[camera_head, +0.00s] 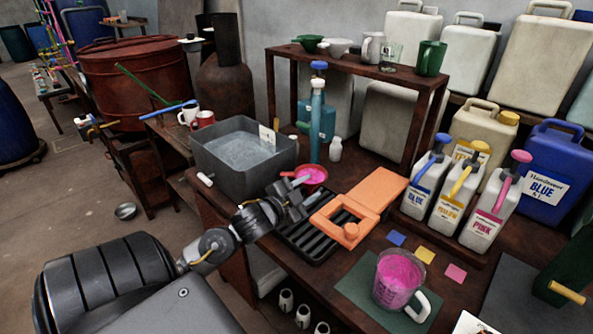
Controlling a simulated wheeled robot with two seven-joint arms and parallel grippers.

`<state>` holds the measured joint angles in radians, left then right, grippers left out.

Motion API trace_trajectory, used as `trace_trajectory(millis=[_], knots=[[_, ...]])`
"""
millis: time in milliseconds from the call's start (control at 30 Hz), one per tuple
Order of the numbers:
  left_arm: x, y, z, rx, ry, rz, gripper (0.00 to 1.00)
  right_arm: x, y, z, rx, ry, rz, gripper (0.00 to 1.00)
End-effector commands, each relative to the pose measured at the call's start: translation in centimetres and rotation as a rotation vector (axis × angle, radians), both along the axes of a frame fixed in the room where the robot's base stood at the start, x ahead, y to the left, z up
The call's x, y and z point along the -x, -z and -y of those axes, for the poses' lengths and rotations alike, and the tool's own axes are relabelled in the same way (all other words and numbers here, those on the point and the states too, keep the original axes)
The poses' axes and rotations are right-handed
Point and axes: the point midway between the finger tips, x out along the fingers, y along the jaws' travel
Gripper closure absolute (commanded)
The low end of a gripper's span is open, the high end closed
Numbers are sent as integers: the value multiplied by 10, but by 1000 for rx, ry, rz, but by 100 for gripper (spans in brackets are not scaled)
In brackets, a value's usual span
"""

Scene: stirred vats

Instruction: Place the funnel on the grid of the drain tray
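The black drain tray (299,241) with its slatted grid lies on the bench, partly covered by an orange frame-like piece (376,192) with a round knob at its near end. No funnel is clearly recognisable; a green bowl-shaped piece (308,43) and a white one (337,47) stand on the raised shelf, and I cannot tell whether either is a funnel. My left gripper (308,199) is at the tray's far left edge, close to a red bowl of pink liquid (315,177). Its fingers are too small and overlapped to judge. My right gripper is not in view.
A grey water basin (235,178) stands left of the tray. A pink-filled measuring jug (398,282) stands on a green mat at the front. Labelled dye bottles (456,196) stand at the right. A blue-capped teal column (316,120) rises behind the red bowl.

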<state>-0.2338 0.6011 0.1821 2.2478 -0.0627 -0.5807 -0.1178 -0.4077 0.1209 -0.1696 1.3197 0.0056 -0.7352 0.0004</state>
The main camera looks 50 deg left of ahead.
Motion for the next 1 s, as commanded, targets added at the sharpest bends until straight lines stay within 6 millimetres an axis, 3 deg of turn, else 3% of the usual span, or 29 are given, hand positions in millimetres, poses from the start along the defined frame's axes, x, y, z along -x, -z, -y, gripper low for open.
trace_trajectory(millis=[100, 333, 1000], knots=[[24, -1, 1, 0, 0, -3, 61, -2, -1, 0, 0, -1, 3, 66], [50, -4, 2, 1, -1, -1, 61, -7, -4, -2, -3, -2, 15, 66], [55, -5, 3, 1, -1, 1, 61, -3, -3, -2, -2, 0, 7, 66]])
